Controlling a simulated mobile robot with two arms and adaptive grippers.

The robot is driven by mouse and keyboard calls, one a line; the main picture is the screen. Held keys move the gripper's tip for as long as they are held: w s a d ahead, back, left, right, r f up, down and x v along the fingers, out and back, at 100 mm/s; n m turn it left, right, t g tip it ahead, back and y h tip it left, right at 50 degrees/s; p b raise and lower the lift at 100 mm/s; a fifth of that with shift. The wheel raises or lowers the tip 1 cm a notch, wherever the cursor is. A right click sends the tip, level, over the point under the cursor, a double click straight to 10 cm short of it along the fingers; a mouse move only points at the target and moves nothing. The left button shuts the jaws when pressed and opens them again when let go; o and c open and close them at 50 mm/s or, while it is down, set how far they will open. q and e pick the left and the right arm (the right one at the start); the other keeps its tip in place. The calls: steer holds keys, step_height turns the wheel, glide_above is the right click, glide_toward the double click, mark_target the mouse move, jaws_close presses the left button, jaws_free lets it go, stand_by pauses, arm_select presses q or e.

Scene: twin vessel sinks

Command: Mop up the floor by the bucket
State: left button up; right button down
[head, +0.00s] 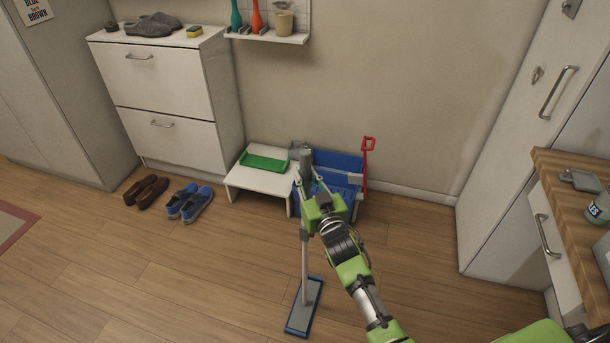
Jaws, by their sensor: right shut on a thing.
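The mop stands tilted on the floor with its flat blue-rimmed grey head (305,306) on the wood boards, in front of the bucket. Its grey handle (305,260) rises from the head to my right gripper (309,188), which is shut on the handle's upper part. The blue bucket (340,162) stands against the back wall, partly hidden behind my right gripper and arm. A red lever (367,160) rises at its right side. My left gripper is out of view. I cannot make out any wet patch on the floor.
A low white bench (255,181) with a green tray (264,162) stands left of the bucket. Blue shoes (190,202) and brown shoes (146,190) lie before the white cabinet (165,85). A wood-topped counter (570,170) is at right.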

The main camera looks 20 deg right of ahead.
mark_target(307, 158)
stand_by(0.3)
step_height(307, 158, up, 8)
steer(key=p, duration=0.6)
steer(key=shift+f+p, duration=0.25)
steer(key=shift+p, duration=0.15)
steer(key=shift+f, duration=0.1)
stand_by(0.6)
